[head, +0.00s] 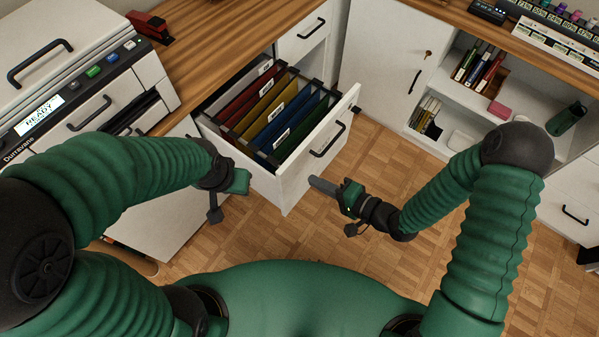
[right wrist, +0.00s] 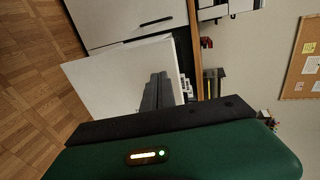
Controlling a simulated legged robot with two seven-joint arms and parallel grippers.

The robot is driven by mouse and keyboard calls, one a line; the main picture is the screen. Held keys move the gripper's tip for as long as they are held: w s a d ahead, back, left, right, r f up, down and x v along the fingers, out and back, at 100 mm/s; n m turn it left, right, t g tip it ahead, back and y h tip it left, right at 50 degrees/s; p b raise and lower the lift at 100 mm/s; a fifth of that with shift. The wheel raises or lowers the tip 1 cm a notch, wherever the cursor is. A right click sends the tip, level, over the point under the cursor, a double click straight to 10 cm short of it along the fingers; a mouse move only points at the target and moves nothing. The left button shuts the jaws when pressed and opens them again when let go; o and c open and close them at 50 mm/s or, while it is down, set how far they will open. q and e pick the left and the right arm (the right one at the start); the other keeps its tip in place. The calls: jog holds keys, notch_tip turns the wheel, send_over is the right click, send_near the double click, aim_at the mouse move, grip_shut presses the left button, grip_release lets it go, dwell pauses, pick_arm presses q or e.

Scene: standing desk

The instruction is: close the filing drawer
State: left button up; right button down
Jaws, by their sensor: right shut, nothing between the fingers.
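The filing drawer (head: 299,172) is pulled out from the desk pedestal. Its white front has a black bar handle (head: 327,140), and hanging folders in red, yellow, blue and green (head: 268,112) fill it. My right gripper (head: 318,184) is shut and empty, just in front of the drawer's face, below and beside the handle. In the right wrist view its dark fingers (right wrist: 157,92) overlap the white drawer front (right wrist: 105,82); I cannot tell whether they touch it. My left gripper (head: 232,186) hangs at the drawer's left side, and its fingers are too hidden to read.
A printer (head: 75,75) and a red stapler (head: 150,26) are on the wooden desktop at the left. A closed upper drawer (head: 303,33) sits behind the open one. A shelf unit (head: 455,88) with binders stands at the right. The parquet floor (head: 385,165) ahead is clear.

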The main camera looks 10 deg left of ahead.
aim_at(291, 167)
jog(key=x, duration=0.4)
jog(key=shift+w+a+r+b, duration=0.2)
jog(key=shift+w+a+b, duration=0.05)
jog(key=shift+w+b, duration=0.1)
jog(key=shift+w+a, duration=0.25)
jog(key=shift+a, duration=0.25)
pick_arm(q)
jog(key=shift+d+f, duration=0.15)
jog(key=shift+f, duration=0.45)
pick_arm(e)
jog(key=shift+a, duration=0.2)
jog(key=shift+w, duration=0.1)
